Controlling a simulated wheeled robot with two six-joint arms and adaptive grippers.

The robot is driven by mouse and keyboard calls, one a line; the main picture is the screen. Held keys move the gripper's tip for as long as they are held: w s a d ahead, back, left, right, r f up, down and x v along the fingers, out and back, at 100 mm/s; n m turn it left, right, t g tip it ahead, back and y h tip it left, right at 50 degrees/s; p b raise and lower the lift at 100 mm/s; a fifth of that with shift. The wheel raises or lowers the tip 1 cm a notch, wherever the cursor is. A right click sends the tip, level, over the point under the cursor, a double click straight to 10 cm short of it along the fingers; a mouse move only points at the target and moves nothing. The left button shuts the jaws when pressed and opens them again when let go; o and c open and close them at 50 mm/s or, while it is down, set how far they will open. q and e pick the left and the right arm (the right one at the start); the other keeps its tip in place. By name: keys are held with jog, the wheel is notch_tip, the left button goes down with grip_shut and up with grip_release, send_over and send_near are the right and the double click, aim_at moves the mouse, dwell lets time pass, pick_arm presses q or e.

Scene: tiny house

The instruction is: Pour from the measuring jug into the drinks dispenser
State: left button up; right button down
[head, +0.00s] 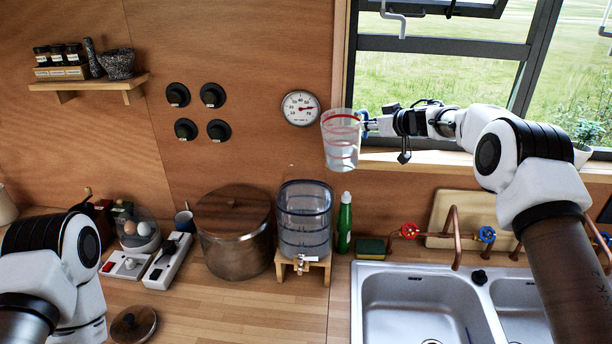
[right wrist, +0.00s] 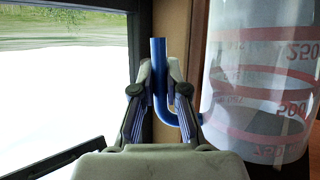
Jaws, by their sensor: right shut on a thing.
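The measuring jug (head: 341,140) is clear with red markings and hangs in the air above and slightly right of the drinks dispenser. It looks close to upright. My right gripper (head: 367,123) is shut on its blue handle, which shows between the fingers in the right wrist view (right wrist: 160,85). The jug's marked wall (right wrist: 262,90) fills the right of that view. The lower part of the jug looks paler; I cannot tell its fill level for certain. The drinks dispenser (head: 304,222) is a clear ribbed tank with a front tap, on a wooden stand. My left gripper is out of view.
A lidded pot (head: 235,240) stands just left of the dispenser, and a green bottle (head: 344,224) just right. The sink (head: 420,305) lies to the right with copper taps behind. The window (head: 440,75) is behind my right gripper. A round wooden lid (head: 133,324) lies at front left.

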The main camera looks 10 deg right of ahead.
aim_at(356, 117)
jog(key=a+r+n, duration=0.1)
jog(key=s+a+n+t+h+b, duration=0.1)
jog(key=a+r+n+b, duration=0.1)
jog(key=shift+s+a+r+h, duration=0.3)
jog(key=shift+s, duration=0.05)
jog(key=a+r+n+b, duration=0.1)
jog(key=b, duration=0.3)
jog(key=s+a+r+n+t+h+b, duration=0.1)
jog(key=b, duration=0.4)
jog(key=s+a+r+n+t+b, duration=0.1)
jog(key=a+n+b, duration=0.1)
jog(key=b, duration=0.3)
jog(key=shift+s+r+h, duration=0.2)
jog(key=shift+r+h, duration=0.2)
jog(key=shift+s+a+r+n+t+b, duration=0.15)
jog(key=shift+a+r+n+t+b, duration=0.2)
jog(key=shift+b, duration=0.25)
jog(key=shift+s+a, duration=0.1)
dwell(1.2)
